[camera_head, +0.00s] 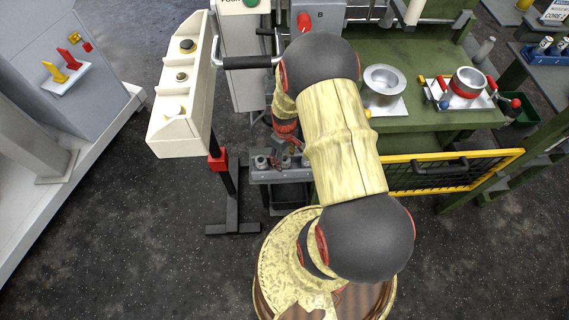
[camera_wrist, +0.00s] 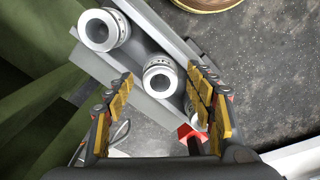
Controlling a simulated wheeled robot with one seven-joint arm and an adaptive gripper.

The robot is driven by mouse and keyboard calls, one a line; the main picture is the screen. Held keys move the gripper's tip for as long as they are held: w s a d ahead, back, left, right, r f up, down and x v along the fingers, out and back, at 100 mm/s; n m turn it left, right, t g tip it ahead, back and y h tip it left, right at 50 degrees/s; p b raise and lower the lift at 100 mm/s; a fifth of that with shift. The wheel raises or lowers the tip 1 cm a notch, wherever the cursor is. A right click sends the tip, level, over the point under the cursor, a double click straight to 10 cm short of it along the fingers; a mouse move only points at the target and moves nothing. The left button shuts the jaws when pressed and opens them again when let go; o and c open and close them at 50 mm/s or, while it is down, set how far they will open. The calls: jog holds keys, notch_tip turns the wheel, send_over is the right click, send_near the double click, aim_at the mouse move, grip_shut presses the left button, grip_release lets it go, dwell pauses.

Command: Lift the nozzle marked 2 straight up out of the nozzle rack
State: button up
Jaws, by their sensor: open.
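The nozzle rack (camera_wrist: 150,98) is a grey bar, seen from above in the wrist view. A silver, ringed nozzle (camera_wrist: 160,77) with an open round top stands in its middle, between my fingertips. A second nozzle (camera_wrist: 103,30) stands toward the upper left. A third (camera_wrist: 194,117) is mostly hidden by my right finger. No number can be read on any of them. My gripper (camera_wrist: 160,71) is open and empty, one finger on each side of the middle nozzle with gaps visible. In the head view the rack (camera_head: 272,177) lies below my gripper, partly hidden by my arm.
A white control post (camera_head: 180,90) stands left of the rack. A green bench (camera_head: 410,122) with metal pots and a yellow-framed mesh panel (camera_head: 430,172) lie to the right. A red part (camera_wrist: 188,134) sits close to my right finger. Dark floor is clear at left.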

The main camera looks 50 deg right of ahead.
jog(key=shift+f, duration=0.5)
jog(key=shift+c, duration=0.8)
jog(key=c, duration=1.1)
jog(key=shift+c, duration=0.2)
